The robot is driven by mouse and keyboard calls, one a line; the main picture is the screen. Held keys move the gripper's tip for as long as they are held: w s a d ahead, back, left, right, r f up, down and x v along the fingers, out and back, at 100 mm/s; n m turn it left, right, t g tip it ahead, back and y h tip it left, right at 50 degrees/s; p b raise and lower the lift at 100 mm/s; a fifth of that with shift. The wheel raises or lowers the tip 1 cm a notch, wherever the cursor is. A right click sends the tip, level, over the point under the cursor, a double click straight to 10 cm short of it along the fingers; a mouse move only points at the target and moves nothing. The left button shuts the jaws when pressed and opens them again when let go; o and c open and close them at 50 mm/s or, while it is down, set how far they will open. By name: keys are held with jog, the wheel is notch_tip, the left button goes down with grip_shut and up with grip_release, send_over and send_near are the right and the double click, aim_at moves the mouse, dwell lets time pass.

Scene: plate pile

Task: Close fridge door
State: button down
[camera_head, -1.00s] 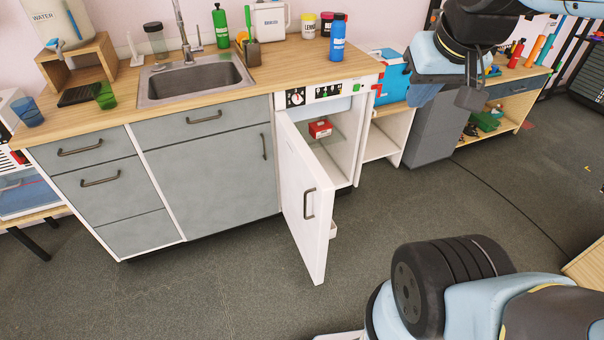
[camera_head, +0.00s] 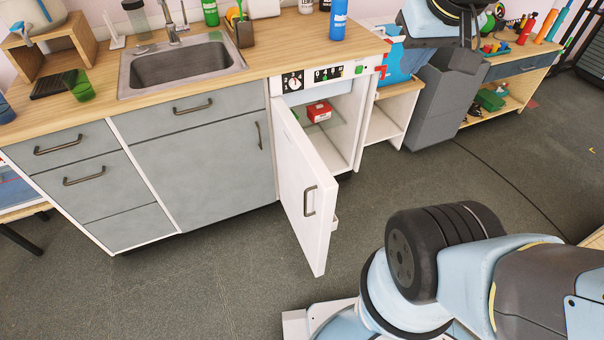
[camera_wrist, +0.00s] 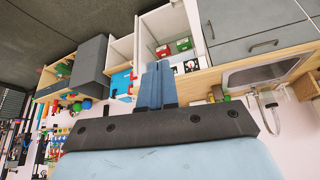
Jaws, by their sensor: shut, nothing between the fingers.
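The white fridge door (camera_head: 302,185) stands wide open in the head view, swung out towards me, with a dark handle (camera_head: 309,201) on its face. The fridge (camera_head: 340,152) is under the counter's right end, and a red box (camera_head: 319,111) sits on its shelf. In the wrist view, which is upside down, the fridge interior (camera_wrist: 160,28) shows beyond my gripper (camera_wrist: 159,66). My gripper's blue fingers are together and empty. The gripper's tips cannot be made out in the head view. No contact with the door is visible.
Grey cabinets (camera_head: 200,155) adjoin the fridge on the left, under a wooden counter (camera_head: 285,50) with a sink (camera_head: 185,65). A grey bin (camera_head: 445,98) stands to the right. The floor in front of the cabinets and around the door is clear.

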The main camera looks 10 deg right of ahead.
jog(key=w+a+f+n+g+h, duration=0.25)
jog(key=w+a+f+n, duration=0.25)
jog(key=w+f+n, duration=0.4)
jog(key=n+g+h, duration=0.2)
jog(key=n+g, duration=0.1)
jog(key=n, duration=0.8)
send_over(313, 192)
jog(key=s, duration=0.1)
notch_tip(313, 192, down, 8)
jog(key=s+a+f+n+t+h, duration=0.1)
jog(key=a+f+n+h, duration=0.1)
jog(key=a+f+n, duration=0.5)
jog(key=s+a+f+n+t+h, duration=0.1)
jog(key=a+f+n, duration=0.1)
jog(key=f+n, duration=0.45)
jog(key=s+a+f+n+h, duration=0.1)
jog(key=a+f+n+h, duration=0.1)
jog(key=a+f+n, duration=0.5)
jog(key=shift+m+t+y, duration=0.25)
jog(key=shift+m, duration=0.7)
jog(key=x, duration=1)
jog(key=d+r+x, duration=0.1)
jog(key=x, duration=0.4)
jog(key=shift+d+f, duration=0.2)
jog(key=shift+w+d, duration=0.25)
jog(key=shift+d, duration=0.3)
